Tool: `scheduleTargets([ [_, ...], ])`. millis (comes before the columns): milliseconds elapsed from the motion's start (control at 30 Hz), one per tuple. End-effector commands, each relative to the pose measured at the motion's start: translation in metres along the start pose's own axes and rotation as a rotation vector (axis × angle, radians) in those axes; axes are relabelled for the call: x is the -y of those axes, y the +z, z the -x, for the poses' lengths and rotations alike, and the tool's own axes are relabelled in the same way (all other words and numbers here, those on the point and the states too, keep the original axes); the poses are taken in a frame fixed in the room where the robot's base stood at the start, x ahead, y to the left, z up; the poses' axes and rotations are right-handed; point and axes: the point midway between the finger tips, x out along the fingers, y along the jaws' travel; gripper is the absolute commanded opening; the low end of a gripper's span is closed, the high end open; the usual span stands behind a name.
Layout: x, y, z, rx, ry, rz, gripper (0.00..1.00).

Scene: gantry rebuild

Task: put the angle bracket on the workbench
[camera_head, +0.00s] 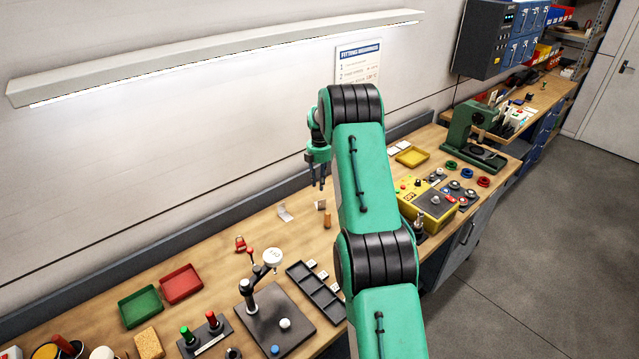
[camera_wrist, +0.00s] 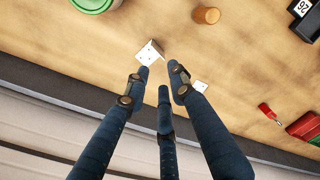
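The angle bracket (camera_wrist: 150,52) looks like a small whitish bent plate with dark holes. In the wrist view it lies on the workbench, just past the left fingertip of my gripper (camera_wrist: 165,80). The three dark blue fingers are spread, with nothing between them. I cannot tell whether the left fingertip touches the bracket. In the head view my gripper (camera_head: 320,184) hangs above the workbench (camera_head: 215,238), pointing down. Two small pale pieces lie below it there, and I cannot surely tell which is the bracket.
A brown cylinder (camera_wrist: 207,15) stands near the bracket, and a small pale plate (camera_wrist: 200,86) lies to its right. A yellow control box (camera_head: 425,203) stands right.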

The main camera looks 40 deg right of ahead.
Motion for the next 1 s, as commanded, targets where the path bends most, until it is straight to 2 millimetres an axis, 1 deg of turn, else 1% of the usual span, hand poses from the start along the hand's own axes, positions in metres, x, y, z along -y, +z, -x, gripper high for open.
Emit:
scheduleTargets([
  [267, 0.0, -0.002, 0.003, 0.0, 0.002, -0.003, 0.24],
  [367, 0.002, -0.007, 0.013, 0.001, 0.008, -0.012, 0.24],
  [467, 0.006, -0.017, 0.029, 0.003, 0.017, -0.029, 0.24],
  [567, 0.012, -0.031, 0.051, 0.004, 0.03, -0.058, 0.24],
  [667, 0.022, -0.049, 0.078, 0.004, 0.046, -0.094, 0.24],
  [800, 0.041, -0.076, 0.12, 0.002, 0.07, -0.154, 0.24],
  [867, 0.05, -0.088, 0.137, 0.0, 0.081, -0.179, 0.24],
  [1000, 0.074, -0.115, 0.176, -0.006, 0.107, -0.24, 0.24],
])
